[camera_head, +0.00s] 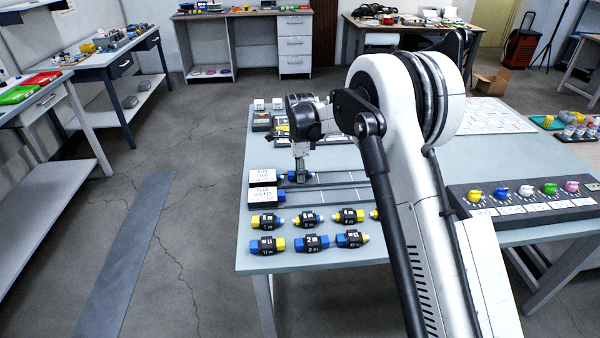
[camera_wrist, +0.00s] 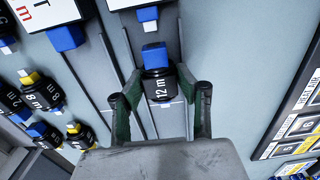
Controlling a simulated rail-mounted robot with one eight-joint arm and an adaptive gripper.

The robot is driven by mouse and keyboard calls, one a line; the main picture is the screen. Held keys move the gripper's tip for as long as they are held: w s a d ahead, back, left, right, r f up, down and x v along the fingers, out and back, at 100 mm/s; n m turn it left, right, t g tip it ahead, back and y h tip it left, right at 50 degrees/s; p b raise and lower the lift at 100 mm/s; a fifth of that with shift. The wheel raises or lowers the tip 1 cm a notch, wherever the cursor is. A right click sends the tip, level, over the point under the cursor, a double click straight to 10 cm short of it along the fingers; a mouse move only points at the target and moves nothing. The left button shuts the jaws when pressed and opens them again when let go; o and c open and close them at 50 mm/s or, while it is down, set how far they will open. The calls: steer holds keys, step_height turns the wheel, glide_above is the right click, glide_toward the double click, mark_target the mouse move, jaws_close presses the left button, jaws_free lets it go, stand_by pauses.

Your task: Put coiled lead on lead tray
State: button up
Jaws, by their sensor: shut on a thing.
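My gripper (camera_head: 301,178) is shut on a coiled lead (camera_wrist: 158,86), a black coil marked 12 m with a blue end. In the wrist view its fingers (camera_wrist: 161,97) sit on both sides of the coil. The lead is over or in the far lane of the grey lead tray (camera_head: 345,179), its blue end towards the white labelled block (camera_head: 261,176). A blue piece (camera_wrist: 148,14) sticks out of that block, with a gap to the lead. I cannot tell whether the lead rests on the tray. In the head view my gripper mostly hides it.
A second white block (camera_head: 262,196) with a blue piece (camera_head: 281,195) heads the near lane. Several other coiled leads (camera_head: 311,242) lie in two rows at the table's front. A panel with coloured knobs (camera_head: 525,205) stands right. A framed board (camera_wrist: 295,110) is beside the tray.

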steer(key=shift+f, duration=0.25)
steer(key=o, duration=1.2)
steer(key=shift+r, duration=0.1)
